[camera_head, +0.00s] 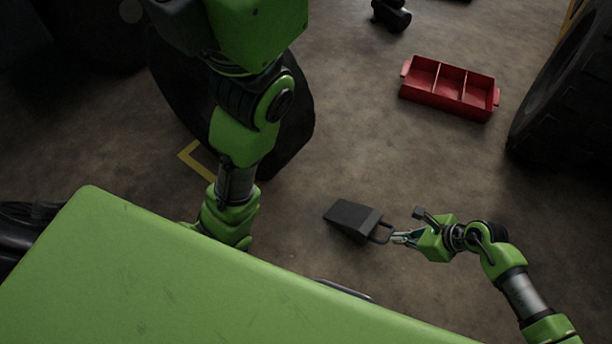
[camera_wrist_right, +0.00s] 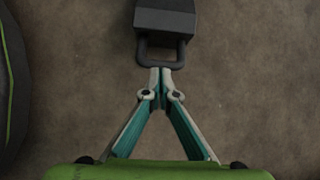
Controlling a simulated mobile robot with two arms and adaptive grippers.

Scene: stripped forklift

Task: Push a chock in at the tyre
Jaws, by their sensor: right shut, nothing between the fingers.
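A dark wedge-shaped chock (camera_head: 350,217) with a loop handle lies on the floor in the middle of the head view. It also shows at the top of the right wrist view (camera_wrist_right: 165,20), partly cut off. My right gripper (camera_head: 396,238) is shut and empty, its fingertips right at the chock's handle. In the right wrist view the closed fingertips (camera_wrist_right: 160,82) meet the near bar of the handle. A dark tyre (camera_head: 290,140) stands left of the chock, partly hidden behind my green arm; bare floor separates them. My left gripper is not in view.
A red tray (camera_head: 447,88) with three compartments lies at the upper right. Another large tyre (camera_head: 570,100) stands at the right edge. A yellow floor marking (camera_head: 192,158) lies by the left tyre. A small dark object (camera_head: 391,15) is at the top.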

